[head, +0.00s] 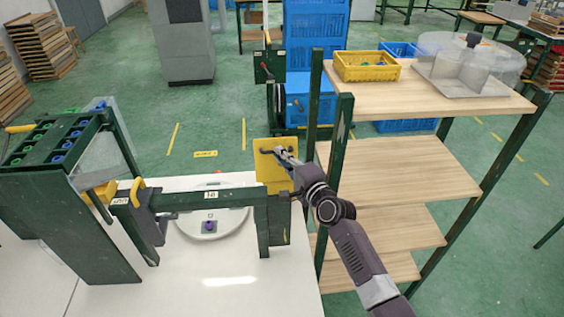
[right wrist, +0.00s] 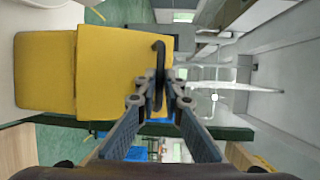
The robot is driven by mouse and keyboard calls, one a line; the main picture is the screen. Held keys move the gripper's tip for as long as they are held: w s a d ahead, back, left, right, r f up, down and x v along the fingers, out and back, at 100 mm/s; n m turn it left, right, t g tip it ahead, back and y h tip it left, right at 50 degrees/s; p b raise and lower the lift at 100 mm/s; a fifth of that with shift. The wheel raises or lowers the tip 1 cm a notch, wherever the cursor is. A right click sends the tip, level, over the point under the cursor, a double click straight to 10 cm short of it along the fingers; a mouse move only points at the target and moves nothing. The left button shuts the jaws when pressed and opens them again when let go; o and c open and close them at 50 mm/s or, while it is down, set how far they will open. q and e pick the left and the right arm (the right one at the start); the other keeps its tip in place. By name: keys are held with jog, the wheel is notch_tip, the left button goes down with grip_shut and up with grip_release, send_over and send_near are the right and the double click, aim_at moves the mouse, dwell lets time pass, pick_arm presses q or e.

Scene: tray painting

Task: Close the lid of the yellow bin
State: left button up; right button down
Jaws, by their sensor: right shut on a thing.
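The yellow lid (head: 268,162) of the bin shows in the head view at the right end of a dark green frame, as a panel with a dark handle. My right gripper (head: 286,156) is at this handle. In the right wrist view, the fingers (right wrist: 160,100) are shut on the dark handle (right wrist: 160,62), beside the yellow lid (right wrist: 110,65). A second yellow part (right wrist: 45,72) lies left of the lid and looks like the bin's body. How far open the lid stands is hard to tell. My left gripper is not in view.
A wooden shelf rack (head: 400,160) stands right of my arm, with a yellow crate (head: 367,68) on top. The dark green frame (head: 200,198) spans the white table (head: 200,275) over a round white plate (head: 222,225). Blue crates (head: 312,55) stand behind.

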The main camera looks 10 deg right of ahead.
jog(key=shift+w+r+t, duration=0.3)
jog(key=shift+w+r, duration=0.1)
jog(key=shift+r, duration=0.4)
jog(key=c, duration=2)
grip_release()
jog(key=shift+s, duration=0.1)
jog(key=shift+c, duration=0.2)
jog(key=shift+s, duration=0.1)
jog(key=shift+f, duration=0.25)
jog(key=shift+s, duration=0.15)
jog(key=v, duration=1.1)
jog(key=shift+s+d+r, duration=0.15)
jog(key=shift+s+d, duration=0.15)
